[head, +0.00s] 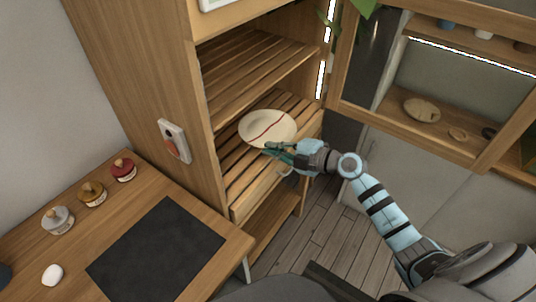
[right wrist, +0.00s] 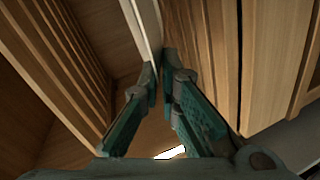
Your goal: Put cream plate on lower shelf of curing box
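The cream plate (head: 267,128) is round, with a red line across it. It is inside the wooden curing box, just over or on the slats of the lower shelf (head: 240,187); I cannot tell if it touches them. My right gripper (head: 272,148) is at the plate's near rim. In the right wrist view the fingers (right wrist: 160,80) close around the thin pale edge of the plate (right wrist: 144,28), with slats close on the right side. The upper shelf (head: 250,75) is above and empty. My left gripper is out of view.
A table with a dark mat (head: 155,250) stands at the left, with several lidded jars (head: 92,193) and a white stone-like item (head: 52,274). A switch panel (head: 174,141) is on the box side. The open glazed door (head: 430,90) stands at the right.

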